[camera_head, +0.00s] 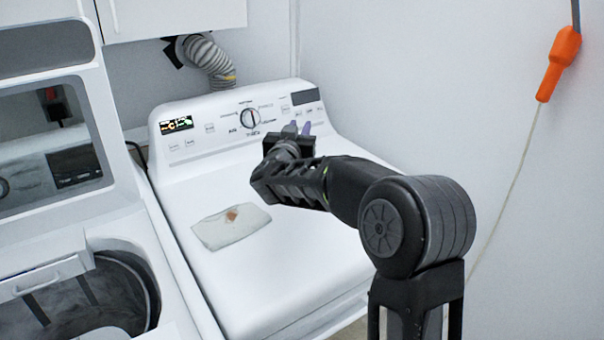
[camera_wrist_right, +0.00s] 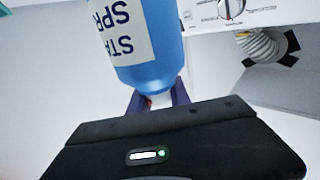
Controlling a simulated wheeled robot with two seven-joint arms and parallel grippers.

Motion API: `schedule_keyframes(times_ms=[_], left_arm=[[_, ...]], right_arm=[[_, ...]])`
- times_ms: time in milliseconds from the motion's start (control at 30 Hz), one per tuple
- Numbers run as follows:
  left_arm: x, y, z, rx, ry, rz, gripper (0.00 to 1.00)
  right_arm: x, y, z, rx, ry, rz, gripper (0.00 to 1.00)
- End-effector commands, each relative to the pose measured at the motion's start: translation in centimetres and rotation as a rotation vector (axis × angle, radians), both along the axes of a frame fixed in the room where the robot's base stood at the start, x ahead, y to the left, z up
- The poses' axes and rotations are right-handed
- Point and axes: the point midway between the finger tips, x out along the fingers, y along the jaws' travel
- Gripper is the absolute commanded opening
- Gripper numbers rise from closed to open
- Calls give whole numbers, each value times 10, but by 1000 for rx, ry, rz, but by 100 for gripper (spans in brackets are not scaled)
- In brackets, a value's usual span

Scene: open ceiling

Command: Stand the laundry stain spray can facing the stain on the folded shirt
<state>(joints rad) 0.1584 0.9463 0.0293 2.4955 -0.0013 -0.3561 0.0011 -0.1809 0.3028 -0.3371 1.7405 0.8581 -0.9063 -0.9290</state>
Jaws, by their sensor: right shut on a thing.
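A folded pale shirt (camera_head: 218,236) lies flat on the white dryer top, with a brown stain (camera_head: 231,215) near its far edge. My right gripper (camera_head: 298,130) is over the back of the dryer top, beyond and to the right of the shirt, near the control panel. In the right wrist view, the blue spray can (camera_wrist_right: 165,72) with a white label reading part of "STAIN SPRAY" is at the dark purple fingers, which are shut on it. In the head view the can is hidden behind my gripper and wrist. My left gripper is not in view.
The dryer top (camera_head: 270,275) is bare around the shirt. Its control panel (camera_head: 225,122) rises at the back. An open washer (camera_head: 75,250) stands on the left. An orange-handled cord (camera_head: 560,62) hangs along the right wall.

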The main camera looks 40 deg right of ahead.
Motion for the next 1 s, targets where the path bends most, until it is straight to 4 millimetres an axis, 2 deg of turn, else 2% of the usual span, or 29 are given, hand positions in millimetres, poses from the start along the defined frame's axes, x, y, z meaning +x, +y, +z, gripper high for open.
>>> schedule_keyframes(times_ms=[100,200,567,833,1000], left_arm=[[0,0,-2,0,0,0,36],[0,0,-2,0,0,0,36],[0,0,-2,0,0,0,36],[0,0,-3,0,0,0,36],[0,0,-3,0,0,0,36]], right_arm=[[0,0,-23,-2,2,0,0],[0,0,-35,-3,1,0,0],[0,0,-39,-2,-2,-1,0],[0,1,-71,-3,2,0,0],[0,0,-76,-1,-3,0,0]])
